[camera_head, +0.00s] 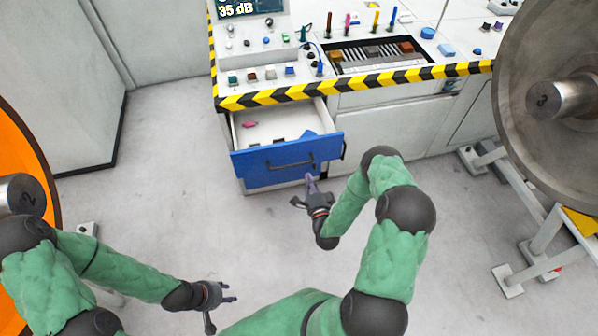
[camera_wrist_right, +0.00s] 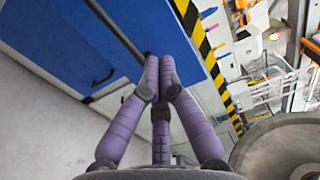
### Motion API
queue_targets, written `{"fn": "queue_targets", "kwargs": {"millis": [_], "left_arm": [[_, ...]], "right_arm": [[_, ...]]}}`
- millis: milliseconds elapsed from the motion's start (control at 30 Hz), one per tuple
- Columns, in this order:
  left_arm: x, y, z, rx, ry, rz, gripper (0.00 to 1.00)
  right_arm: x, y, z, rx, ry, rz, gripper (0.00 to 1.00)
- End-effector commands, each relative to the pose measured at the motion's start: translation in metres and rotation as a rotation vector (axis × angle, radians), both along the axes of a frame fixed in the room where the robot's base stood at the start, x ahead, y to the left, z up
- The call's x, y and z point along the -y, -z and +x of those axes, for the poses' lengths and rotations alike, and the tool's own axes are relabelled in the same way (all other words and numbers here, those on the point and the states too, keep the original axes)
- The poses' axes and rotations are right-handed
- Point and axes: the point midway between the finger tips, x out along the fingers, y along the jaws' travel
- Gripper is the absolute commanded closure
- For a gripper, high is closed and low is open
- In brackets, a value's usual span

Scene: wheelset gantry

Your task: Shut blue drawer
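The blue drawer (camera_head: 287,158) stands pulled out of the white cabinet under the striped bench edge, its inside visible from above. Its blue front carries a dark bar handle (camera_head: 290,163). In the right wrist view the blue front (camera_wrist_right: 120,30) fills the upper left, and a dark bar (camera_wrist_right: 115,27) runs up to my fingertips. My right gripper (camera_head: 311,184) is just in front of and below the drawer front. Its purple fingers (camera_wrist_right: 158,66) are drawn together with nothing seen between them; contact with the drawer is unclear. My left gripper (camera_head: 229,292) is open and empty, low over the floor.
A pink item (camera_head: 250,125) and several other small things lie in the drawer. Another blue front (camera_head: 268,179) shows below it. A large metal wheel (camera_head: 530,90) stands at the right, an orange wheel (camera_head: 20,145) at the left. The floor (camera_head: 150,190) left of the drawer is clear.

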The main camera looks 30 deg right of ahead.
Motion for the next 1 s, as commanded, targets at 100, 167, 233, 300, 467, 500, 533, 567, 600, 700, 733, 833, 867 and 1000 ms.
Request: {"fn": "queue_targets", "kwargs": {"millis": [100, 167, 233, 300, 467, 500, 533, 567, 600, 700, 733, 833, 867, 1000], "left_arm": [[0.000, 0.005, 0.000, 0.000, 0.001, 0.000, 0.60], [0.000, 0.008, 0.000, 0.000, 0.000, 0.000, 0.60], [0.000, 0.012, 0.000, 0.000, 0.000, 0.000, 0.60], [0.000, 0.015, 0.000, 0.000, 0.000, 0.000, 0.60], [0.000, 0.024, 0.000, 0.000, 0.000, 0.000, 0.60], [0.000, 0.026, 0.000, 0.000, 0.000, 0.000, 0.60], [0.000, 0.027, 0.000, 0.000, 0.000, 0.000, 0.60], [0.000, 0.029, 0.000, 0.000, 0.000, 0.000, 0.60], [0.000, 0.031, 0.000, 0.000, 0.000, 0.000, 0.60], [0.000, 0.035, 0.000, 0.000, 0.000, 0.000, 0.60], [0.000, 0.036, 0.000, 0.000, 0.000, 0.000, 0.60], [0.000, 0.038, 0.000, 0.000, 0.000, 0.000, 0.60], [0.000, 0.039, 0.000, 0.000, 0.000, 0.000, 0.60], [0.000, 0.039, 0.000, 0.000, 0.000, 0.000, 0.60]], "right_arm": [[0.003, 0.000, 0.016, 0.003, -0.003, -0.002, 1.00], [0.005, 0.001, 0.026, 0.001, -0.003, -0.003, 1.00], [0.008, 0.001, 0.039, 0.001, -0.003, -0.003, 1.00], [0.011, 0.001, 0.052, 0.001, -0.003, -0.003, 1.00], [0.018, 0.002, 0.081, -0.001, -0.003, -0.003, 1.00], [0.020, 0.002, 0.088, 0.000, -0.003, -0.003, 1.00], [0.021, 0.002, 0.093, 0.000, -0.003, -0.002, 1.00], [0.022, 0.002, 0.097, -0.001, -0.003, -0.002, 1.00], [0.023, 0.002, 0.103, 0.000, -0.002, -0.002, 1.00], [0.027, 0.001, 0.115, -0.001, -0.002, -0.003, 1.00], [0.027, 0.001, 0.118, -0.002, -0.002, -0.003, 1.00], [0.029, 0.001, 0.125, -0.003, -0.002, -0.002, 1.00], [0.029, 0.001, 0.127, -0.003, -0.002, -0.001, 1.00], [0.030, 0.000, 0.130, -0.004, -0.002, -0.001, 1.00]]}}
